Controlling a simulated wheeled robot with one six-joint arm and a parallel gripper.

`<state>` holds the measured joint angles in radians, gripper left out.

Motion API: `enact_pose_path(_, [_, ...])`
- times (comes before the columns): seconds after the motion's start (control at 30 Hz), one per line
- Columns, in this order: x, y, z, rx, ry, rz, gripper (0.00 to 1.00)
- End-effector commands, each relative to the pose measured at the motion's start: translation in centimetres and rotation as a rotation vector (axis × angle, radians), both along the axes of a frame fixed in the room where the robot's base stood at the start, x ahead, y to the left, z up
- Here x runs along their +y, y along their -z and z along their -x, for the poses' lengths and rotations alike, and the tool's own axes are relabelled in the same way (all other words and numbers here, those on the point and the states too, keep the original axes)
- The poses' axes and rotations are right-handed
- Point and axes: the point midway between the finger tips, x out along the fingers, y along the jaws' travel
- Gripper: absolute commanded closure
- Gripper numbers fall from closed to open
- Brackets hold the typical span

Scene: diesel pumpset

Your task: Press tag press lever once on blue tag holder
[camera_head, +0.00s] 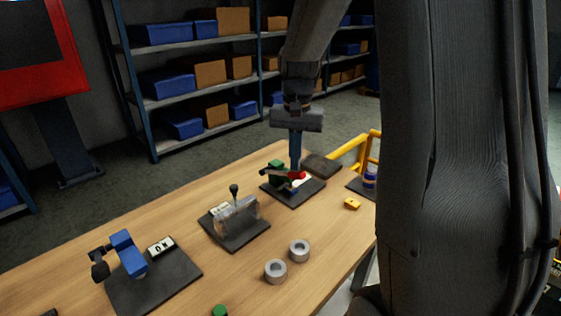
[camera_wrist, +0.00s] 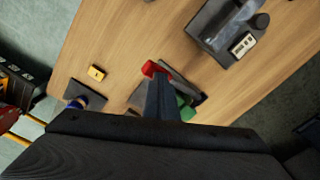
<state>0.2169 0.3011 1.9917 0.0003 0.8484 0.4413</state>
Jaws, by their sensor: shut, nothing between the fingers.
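The tag press stands on a dark base plate (camera_head: 291,197) toward the far part of the table. It has a green body (camera_head: 276,166) and a dark lever with a red end (camera_head: 298,175). A small blue part and a white piece show under the lever; I cannot make out the tag holder clearly. My gripper (camera_head: 295,168) points down at the press, shut and empty, its tips close by the lever. In the wrist view the tips (camera_wrist: 157,78) overlap the lever just beside its red end (camera_wrist: 151,68); contact cannot be told. The green body (camera_wrist: 187,108) is partly hidden.
A clear-covered switch fixture (camera_head: 236,218), two grey rings (camera_head: 275,271), a blue clamp device (camera_head: 128,252) and a yellow block (camera_head: 352,204) are on the wooden table. A yellow rail (camera_head: 350,149) stands behind. Bare wood lies between the press and the rings.

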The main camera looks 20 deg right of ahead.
Motion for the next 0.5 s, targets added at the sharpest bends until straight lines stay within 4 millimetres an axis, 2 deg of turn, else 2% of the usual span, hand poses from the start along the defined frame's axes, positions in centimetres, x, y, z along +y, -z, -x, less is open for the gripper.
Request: enact_pose_path(0.5, [0.2, -4.9, -0.4, 0.001, -0.001, 0.0, 1.0])
